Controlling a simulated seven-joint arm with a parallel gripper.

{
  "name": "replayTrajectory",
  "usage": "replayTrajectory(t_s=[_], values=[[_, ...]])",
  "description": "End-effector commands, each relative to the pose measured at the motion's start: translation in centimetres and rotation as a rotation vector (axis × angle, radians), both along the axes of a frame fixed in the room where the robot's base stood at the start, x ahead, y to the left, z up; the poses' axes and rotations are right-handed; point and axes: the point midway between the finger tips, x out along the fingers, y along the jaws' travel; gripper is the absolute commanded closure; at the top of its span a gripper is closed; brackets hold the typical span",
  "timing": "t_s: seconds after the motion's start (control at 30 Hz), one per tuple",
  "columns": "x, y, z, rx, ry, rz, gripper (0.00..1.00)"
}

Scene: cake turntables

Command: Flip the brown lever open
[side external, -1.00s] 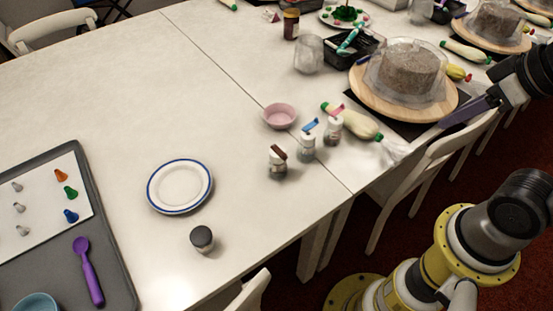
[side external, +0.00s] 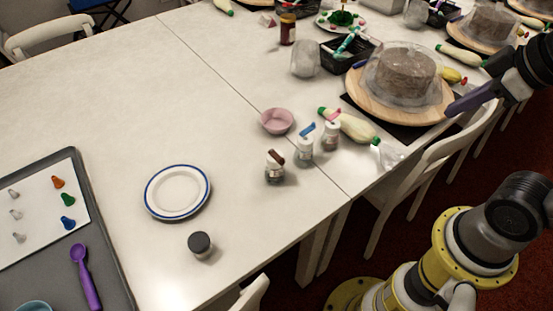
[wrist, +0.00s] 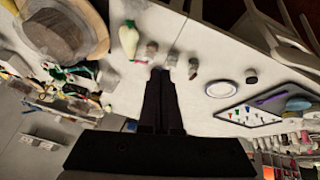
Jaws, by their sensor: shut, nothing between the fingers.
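The brown lever (side external: 276,156) sits slanted on top of a small clear jar (side external: 274,173), the leftmost of three upright jars in the side view. The other two carry a blue lever (side external: 306,130) and a pink lever (side external: 333,116). My gripper (side external: 449,112) is shut and empty, at the right of the side view near the cake turntable, well apart from the jars. In the wrist view its fingers (wrist: 160,72) point towards the jars, and the jar nearest the plate (wrist: 193,68) shows small. The lever is too small to read there.
A squash-shaped piping bag (side external: 355,127) lies right of the jars, and a pink bowl (side external: 276,122) behind them. The wooden turntable (side external: 371,103) holds a covered cake. A plate (side external: 177,191) and dark-lidded jar (side external: 200,245) stand left. Table between is clear.

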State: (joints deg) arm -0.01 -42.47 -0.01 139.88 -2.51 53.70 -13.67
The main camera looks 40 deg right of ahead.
Motion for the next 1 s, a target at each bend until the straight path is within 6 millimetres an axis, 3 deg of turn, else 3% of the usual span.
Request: replayTrajectory(t_s=[0.23,0.5,0.77,1.0], values=[[5.0,0.0,3.2,-0.222,0.074,0.335,1.0],[11.9,3.0,3.9,-0.42,0.192,0.711,1.0],[18.0,8.5,1.8,-0.573,0.301,1.044,1.0],[21.9,15.4,-2.6,-0.69,0.402,1.313,1.0]])
